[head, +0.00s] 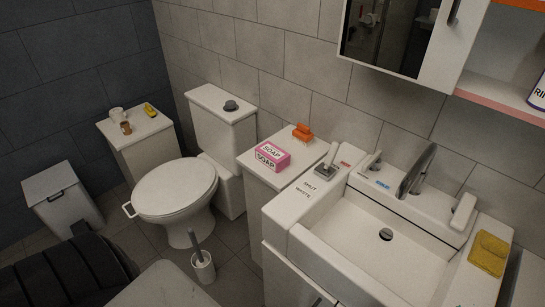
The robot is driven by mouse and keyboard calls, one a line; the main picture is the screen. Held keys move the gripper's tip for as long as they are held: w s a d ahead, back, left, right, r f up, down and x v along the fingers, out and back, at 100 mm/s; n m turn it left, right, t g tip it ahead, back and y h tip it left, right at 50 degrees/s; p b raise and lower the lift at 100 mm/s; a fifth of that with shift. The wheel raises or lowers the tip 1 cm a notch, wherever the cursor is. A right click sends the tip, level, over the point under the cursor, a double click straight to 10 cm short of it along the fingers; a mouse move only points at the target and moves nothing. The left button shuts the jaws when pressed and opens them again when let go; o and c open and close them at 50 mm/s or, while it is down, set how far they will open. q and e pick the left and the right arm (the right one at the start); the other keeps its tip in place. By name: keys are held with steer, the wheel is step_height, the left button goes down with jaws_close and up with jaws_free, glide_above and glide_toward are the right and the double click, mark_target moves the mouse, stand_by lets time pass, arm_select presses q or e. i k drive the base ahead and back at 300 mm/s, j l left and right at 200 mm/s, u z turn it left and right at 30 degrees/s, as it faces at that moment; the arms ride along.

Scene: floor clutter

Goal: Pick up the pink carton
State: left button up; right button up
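The pink carton (271,156) is a small box with a white label reading "SOAP". It lies on top of a white cabinet (252,167) between the toilet and the sink, near the cabinet's front left edge. Neither of my grippers shows in the head view, and nothing touches the carton from above.
An orange object (302,132) sits behind the carton. A grey fixture (325,171) and the white sink (366,240) are to its right. The toilet (175,190) stands left, with a brush in a holder (203,267) on the floor. A mirror cabinet (395,35) hangs above the sink.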

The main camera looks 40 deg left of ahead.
mark_target(277, 159)
steer(key=j+z, duration=0.15)
steer(key=j, duration=0.35)
steer(key=j+z, duration=0.15)
steer(key=j, duration=0.3)
steer(key=k+j+z, duration=0.15)
steer(key=j, duration=0.3)
steer(key=k+j+z, duration=0.15)
steer(key=j, duration=0.35)
steer(key=j+z, duration=0.15)
steer(key=j, duration=0.3)
steer(key=k+j+z, duration=0.15)
steer(key=j, duration=0.3)
